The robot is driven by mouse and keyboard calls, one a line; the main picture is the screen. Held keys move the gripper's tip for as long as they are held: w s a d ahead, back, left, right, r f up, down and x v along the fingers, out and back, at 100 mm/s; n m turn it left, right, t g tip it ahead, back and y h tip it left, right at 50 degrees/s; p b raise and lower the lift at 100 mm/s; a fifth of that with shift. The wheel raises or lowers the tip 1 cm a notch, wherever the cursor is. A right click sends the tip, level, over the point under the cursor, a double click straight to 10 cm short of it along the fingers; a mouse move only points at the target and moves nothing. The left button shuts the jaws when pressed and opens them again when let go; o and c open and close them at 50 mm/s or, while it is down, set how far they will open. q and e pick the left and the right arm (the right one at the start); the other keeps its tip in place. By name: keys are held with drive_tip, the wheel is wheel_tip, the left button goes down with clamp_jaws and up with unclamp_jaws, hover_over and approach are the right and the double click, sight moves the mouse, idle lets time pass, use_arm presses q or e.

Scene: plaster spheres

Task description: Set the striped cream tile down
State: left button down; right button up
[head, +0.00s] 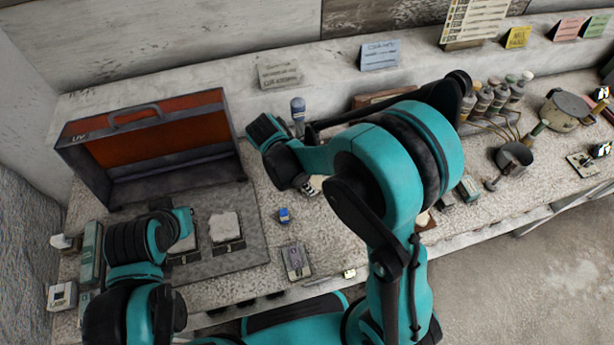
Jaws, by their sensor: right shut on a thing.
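My right arm reaches over the middle of the workbench, and its gripper (308,187) points down, largely hidden behind my own wrist. It is shut on a small cream piece with dark marks (317,183), seen only in part, which looks like the striped cream tile. I cannot tell whether the tile touches the bench. My left arm is at the left, above the grey board; its gripper end (184,228) is mostly hidden by the arm, and its fingers cannot be made out.
An open red-lined case (150,150) stands at the back left. Pale square slabs (224,227) lie on the grey board (245,255). A small blue block (284,215) and a grey-violet device (296,262) lie nearby. Bottles (484,104) and a pot (513,158) stand right.

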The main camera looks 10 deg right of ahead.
drive_tip(key=shift+f+b, duration=0.65)
drive_tip(key=shift+f, duration=0.05)
drive_tip(key=o, duration=1.4)
drive_tip(key=shift+r+p, duration=1.5)
drive_tip(key=shift+r, duration=0.55)
drive_tip(key=shift+s+f, duration=0.1)
drive_tip(key=shift+s, duration=0.05)
